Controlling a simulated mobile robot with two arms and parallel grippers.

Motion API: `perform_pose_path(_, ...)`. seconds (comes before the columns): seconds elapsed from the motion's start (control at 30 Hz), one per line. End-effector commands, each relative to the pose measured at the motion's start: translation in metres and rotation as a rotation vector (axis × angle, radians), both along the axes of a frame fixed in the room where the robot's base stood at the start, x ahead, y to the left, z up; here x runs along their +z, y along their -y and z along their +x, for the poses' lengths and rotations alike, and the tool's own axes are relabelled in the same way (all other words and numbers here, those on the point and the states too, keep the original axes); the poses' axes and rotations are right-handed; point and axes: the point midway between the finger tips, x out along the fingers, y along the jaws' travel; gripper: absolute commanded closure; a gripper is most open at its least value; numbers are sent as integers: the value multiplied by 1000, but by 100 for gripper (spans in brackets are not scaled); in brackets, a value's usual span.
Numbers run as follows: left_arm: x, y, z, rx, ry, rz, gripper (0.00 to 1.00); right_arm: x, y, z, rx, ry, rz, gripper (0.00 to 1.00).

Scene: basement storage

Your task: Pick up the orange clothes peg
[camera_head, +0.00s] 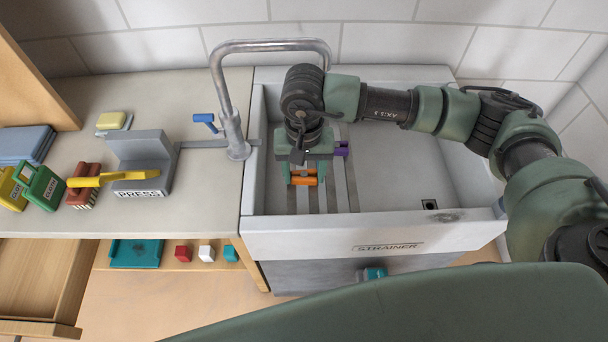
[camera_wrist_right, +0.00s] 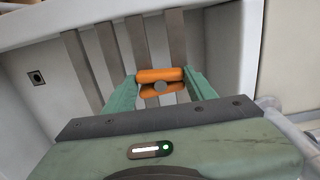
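The orange clothes peg (camera_head: 303,177) is low in the sink basin, at the strainer slats. My right gripper (camera_head: 305,172) points down into the basin with its fingers on either side of the peg. In the right wrist view, the peg (camera_wrist_right: 160,75) fills the space between the fingertips of my right gripper (camera_wrist_right: 161,82), its ends at or very near both fingers. I cannot tell whether the fingers press on it or whether it rests on the slats. A grey round part shows at the peg's middle. My left gripper is not in view.
A purple thing (camera_head: 342,149) lies just right of the gripper. The tap (camera_head: 236,140) stands at the sink's left edge. The grey PRESS block (camera_head: 140,160) and several small items stand on the left counter. The basin's right part is clear, with a dark drain (camera_head: 430,204).

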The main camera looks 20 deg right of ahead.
Motion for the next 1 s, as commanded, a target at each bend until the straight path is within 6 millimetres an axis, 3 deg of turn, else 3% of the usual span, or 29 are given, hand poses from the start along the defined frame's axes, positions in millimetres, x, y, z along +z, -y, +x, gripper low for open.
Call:
perform_pose_path(0.33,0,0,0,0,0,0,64,2,0,0,0,0,1,82)
perform_pose_path(0.53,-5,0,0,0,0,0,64,17,0,1,0,4,2,82)
perform_pose_path(0.67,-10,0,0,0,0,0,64,41,0,2,0,7,1,82)
perform_pose_path(1.0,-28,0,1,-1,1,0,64,138,0,2,-1,8,2,82)
